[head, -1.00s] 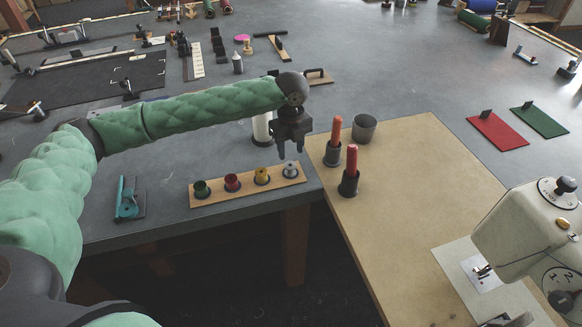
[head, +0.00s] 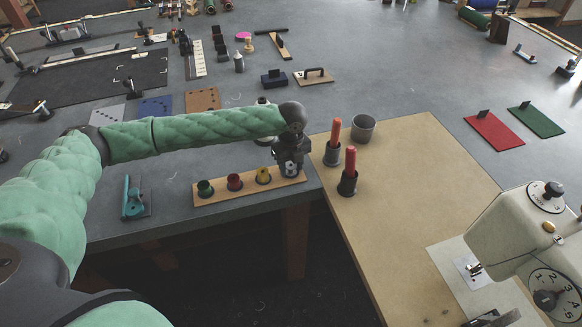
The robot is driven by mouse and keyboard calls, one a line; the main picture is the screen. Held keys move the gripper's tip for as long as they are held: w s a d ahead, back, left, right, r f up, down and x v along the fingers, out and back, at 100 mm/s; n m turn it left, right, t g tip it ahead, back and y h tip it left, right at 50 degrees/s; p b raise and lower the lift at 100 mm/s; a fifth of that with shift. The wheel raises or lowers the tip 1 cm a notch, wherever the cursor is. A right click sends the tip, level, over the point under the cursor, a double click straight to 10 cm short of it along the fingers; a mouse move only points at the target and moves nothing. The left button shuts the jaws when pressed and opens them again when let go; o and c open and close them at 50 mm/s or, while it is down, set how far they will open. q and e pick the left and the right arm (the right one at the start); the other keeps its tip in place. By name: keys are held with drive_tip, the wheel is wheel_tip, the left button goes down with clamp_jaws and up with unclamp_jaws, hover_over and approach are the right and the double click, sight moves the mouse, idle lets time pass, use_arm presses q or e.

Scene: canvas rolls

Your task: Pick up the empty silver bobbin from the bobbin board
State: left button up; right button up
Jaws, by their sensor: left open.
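The bobbin board (head: 219,196) is a light wooden strip on the grey table. Three coloured bobbins stand on it in a row: green (head: 205,188), red (head: 234,182) and yellow (head: 263,176). The silver bobbin (head: 290,169) is at the board's right end, mostly covered by my gripper. My left gripper (head: 290,173) is open, pointing down, with its fingers around or right beside the silver bobbin; I cannot tell whether they touch it. My right gripper is not in view.
A teal tool (head: 131,197) lies left of the board. Two dark holders with orange (head: 335,135) and red (head: 350,165) sticks and a grey cup (head: 362,129) stand on the tan tabletop (head: 420,190). A sewing machine (head: 515,230) is at the right.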

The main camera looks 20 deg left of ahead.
use_arm(q)
drive_tip(key=shift+c, duration=0.3)
drive_tip(key=c, duration=0.6)
